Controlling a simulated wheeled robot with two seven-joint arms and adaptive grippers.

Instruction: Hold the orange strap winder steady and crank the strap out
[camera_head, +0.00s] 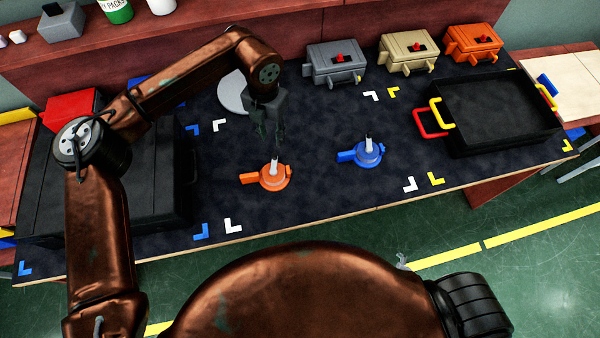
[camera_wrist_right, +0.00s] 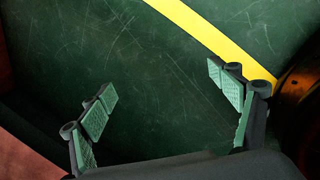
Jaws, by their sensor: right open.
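The orange strap winder (camera_head: 271,179) sits on the dark mat, with a pale upright post on top and an orange tab pointing left. A blue strap winder (camera_head: 361,155) of the same shape stands to its right. My left gripper (camera_head: 268,138) hangs pointing down, just above and behind the orange winder in the head view, apparently apart from it. Its dark fingers blend into the mat, so their opening is unclear. My right gripper (camera_wrist_right: 163,88) is open and empty in the right wrist view, with green floor behind its pads.
A black tray (camera_head: 492,118) with red and yellow handles stands at the right. Grey (camera_head: 336,65), tan (camera_head: 408,55) and orange (camera_head: 473,46) boxes line the back. A large black case (camera_head: 150,185) is at the left, and a grey disc (camera_head: 232,92) lies behind my left arm. Mat around the winders is clear.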

